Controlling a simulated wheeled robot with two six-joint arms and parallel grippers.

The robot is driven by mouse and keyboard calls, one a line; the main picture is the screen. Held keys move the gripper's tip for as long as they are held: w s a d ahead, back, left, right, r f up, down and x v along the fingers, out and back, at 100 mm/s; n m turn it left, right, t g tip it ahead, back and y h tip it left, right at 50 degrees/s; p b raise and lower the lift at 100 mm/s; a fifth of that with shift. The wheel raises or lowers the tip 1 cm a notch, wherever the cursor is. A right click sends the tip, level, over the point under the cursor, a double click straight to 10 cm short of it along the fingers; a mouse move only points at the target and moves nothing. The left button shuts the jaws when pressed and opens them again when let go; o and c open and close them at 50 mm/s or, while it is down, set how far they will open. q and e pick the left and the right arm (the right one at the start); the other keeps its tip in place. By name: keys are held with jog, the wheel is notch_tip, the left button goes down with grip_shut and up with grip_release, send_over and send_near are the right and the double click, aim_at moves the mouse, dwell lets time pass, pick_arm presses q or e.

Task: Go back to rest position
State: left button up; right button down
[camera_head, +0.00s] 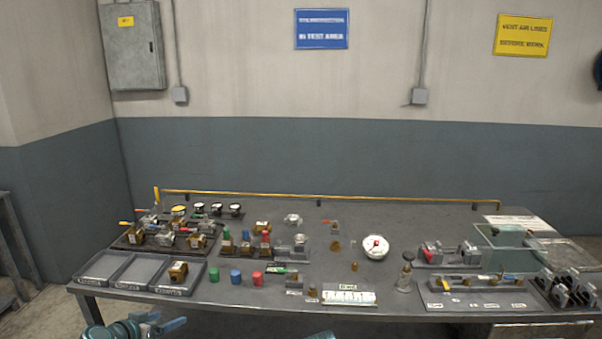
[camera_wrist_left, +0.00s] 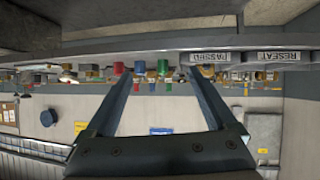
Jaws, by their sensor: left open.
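My left gripper (camera_head: 160,322) is low at the left in the head view, in front of the table's near edge and apart from the objects on the table. In the left wrist view, which is upside down, its two fingers (camera_wrist_left: 158,75) stand wide apart with nothing between them. The grey table (camera_head: 240,309) holds labelled trays (camera_head: 133,271) at its near left corner, one with a brass block (camera_head: 178,271). My right gripper does not show clearly; only a pale blue sliver is at the bottom edge.
Green, blue and red cylinders (camera_head: 235,276) stand near the front edge. A brass rail (camera_head: 330,199) runs along the back. The space before the table is mostly clear.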

pick_arm(q)
jog(key=s+d+f+m+g+p, duration=0.1)
jog(key=s+d+f+g, duration=0.15)
jog(key=d, duration=0.45)
jog(key=s+d+f+g+h+p, duration=0.1)
jog(key=s+d+g, duration=0.15)
jog(key=d, duration=0.45)
jog(key=s+d+f+m+g+p, duration=0.1)
jog(key=d+g, duration=0.2)
jog(key=d, duration=0.5)
jog(key=s+d+g+y+p, duration=0.2)
jog(key=s+d+y, duration=0.3)
jog(key=s, duration=0.6)
jog(key=shift+s+d+f+g, duration=0.2)
jog(key=shift+d+g, duration=0.7)
jog(key=shift+d, duration=0.35)
